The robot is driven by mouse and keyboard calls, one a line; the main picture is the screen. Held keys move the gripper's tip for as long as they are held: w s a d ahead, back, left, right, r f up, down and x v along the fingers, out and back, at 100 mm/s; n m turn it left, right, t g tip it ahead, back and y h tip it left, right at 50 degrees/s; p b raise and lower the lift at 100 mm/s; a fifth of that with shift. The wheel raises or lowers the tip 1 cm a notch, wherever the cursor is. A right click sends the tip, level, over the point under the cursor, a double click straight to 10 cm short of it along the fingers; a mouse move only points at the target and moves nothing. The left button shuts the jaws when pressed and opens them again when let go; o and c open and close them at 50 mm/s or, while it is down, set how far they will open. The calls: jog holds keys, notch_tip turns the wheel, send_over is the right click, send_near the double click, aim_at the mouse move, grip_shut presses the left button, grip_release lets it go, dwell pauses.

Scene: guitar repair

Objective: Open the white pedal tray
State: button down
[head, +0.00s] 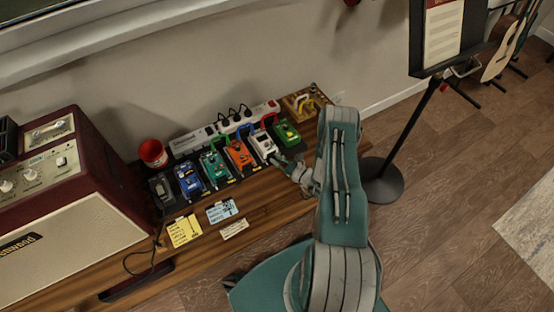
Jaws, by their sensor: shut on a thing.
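The white pedal (263,143) stands in a row of coloured pedals on the wooden bench, between the orange and the green pedal. My gripper (278,160) is at the front lower edge of the white pedal, where its tray is. It is shut on the tray there, though the fingertips are small and partly hidden by my wrist. How far the tray stands out cannot be told.
An orange pedal (239,154) and a green pedal (287,132) flank the white one closely. A power strip (205,136) lies behind the row. Paper notes (221,211) lie on the bench (262,209) in front. A music stand (383,181) is to the right.

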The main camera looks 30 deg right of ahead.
jog(key=s, duration=0.6)
jog(key=shift+s+d, duration=0.15)
jog(key=shift+s, duration=0.05)
jog(key=c, duration=0.6)
grip_release()
jog(key=v, duration=1.2)
jog(key=shift+f, duration=0.1)
